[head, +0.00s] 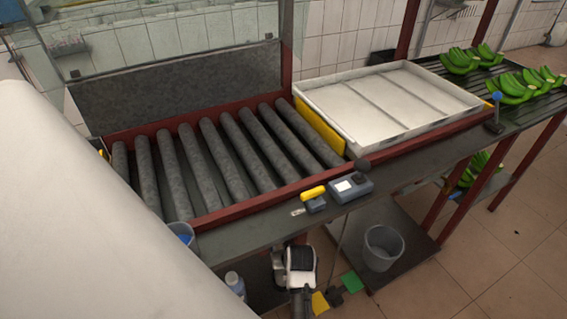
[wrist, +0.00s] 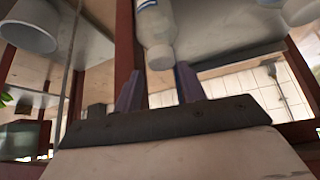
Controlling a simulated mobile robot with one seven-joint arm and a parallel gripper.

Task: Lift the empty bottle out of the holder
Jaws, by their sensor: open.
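A whitish bottle with a blue label band (wrist: 154,28) is at the top middle of the wrist view, with its narrower end toward my gripper. My gripper (wrist: 158,70) is open, its two fingers apart and nothing held between them. The bottle's near end lies at the gap between the fingertips; I cannot tell whether it is between them or beyond. In the head view a pale bottle (head: 235,283) shows below the bench edge, partly cut off by my own white body. The holder cannot be made out clearly.
The dark bench edge (head: 265,222) runs above the bottle. A grey bucket (head: 383,247) stands on the lower shelf. A roller conveyor (head: 215,150) and a white tray (head: 385,98) are above. Green bananas (head: 515,85) lie at the right.

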